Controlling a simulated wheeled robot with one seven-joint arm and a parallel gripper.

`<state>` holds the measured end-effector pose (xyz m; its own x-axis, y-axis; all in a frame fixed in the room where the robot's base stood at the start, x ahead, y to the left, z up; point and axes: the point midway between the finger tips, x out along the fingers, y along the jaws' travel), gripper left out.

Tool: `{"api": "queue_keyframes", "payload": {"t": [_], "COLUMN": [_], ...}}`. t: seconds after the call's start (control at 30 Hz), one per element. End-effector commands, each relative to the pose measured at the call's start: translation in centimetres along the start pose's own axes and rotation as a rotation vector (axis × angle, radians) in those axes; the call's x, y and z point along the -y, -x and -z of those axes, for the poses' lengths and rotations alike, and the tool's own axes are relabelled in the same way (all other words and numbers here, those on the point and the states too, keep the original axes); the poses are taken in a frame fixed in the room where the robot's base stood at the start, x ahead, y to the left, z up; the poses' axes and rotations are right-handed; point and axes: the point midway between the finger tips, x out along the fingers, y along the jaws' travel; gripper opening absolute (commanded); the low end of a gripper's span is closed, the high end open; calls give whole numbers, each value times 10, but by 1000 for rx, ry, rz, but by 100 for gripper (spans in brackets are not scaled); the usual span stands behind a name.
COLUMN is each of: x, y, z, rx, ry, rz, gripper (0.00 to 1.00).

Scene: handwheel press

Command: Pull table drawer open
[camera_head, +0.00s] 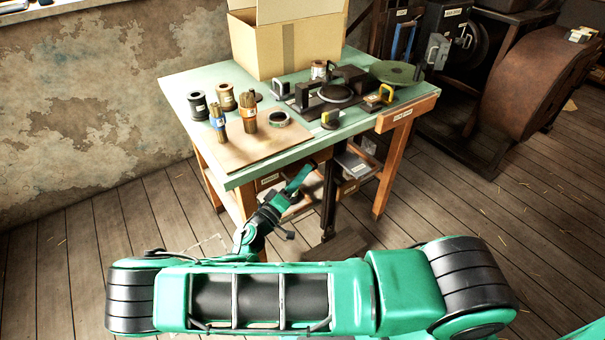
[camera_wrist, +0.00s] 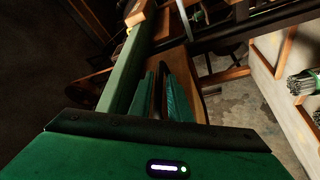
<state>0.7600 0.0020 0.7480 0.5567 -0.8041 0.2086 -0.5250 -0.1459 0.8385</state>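The work table (camera_head: 180,83) has a green top and orange wooden legs. In the wrist view my gripper's two green fingers (camera_wrist: 163,85) point at a wooden surface (camera_wrist: 180,62) beside the green table edge. A dark, narrow shape lies between the fingers. I cannot tell whether it is a handle or whether the fingers touch it.
A dark post (camera_head: 328,200) stands just right of my gripper. Rusty machinery (camera_head: 510,80) is at the right. The plank floor at left is clear.

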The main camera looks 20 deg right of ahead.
Motion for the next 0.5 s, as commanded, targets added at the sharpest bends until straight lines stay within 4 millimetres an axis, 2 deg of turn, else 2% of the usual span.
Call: {"api": "queue_keyframes", "payload": {"t": [0.13,0.4,0.47,0.5], "x": [0,0,0,0], "y": [-7,-8,-8,-8], "z": [0,0,0,0], "rx": [0,0,0,0], "ry": [1,0,0,0], "rz": [1,1,1,1], "gripper": [17,17,3,0]}}
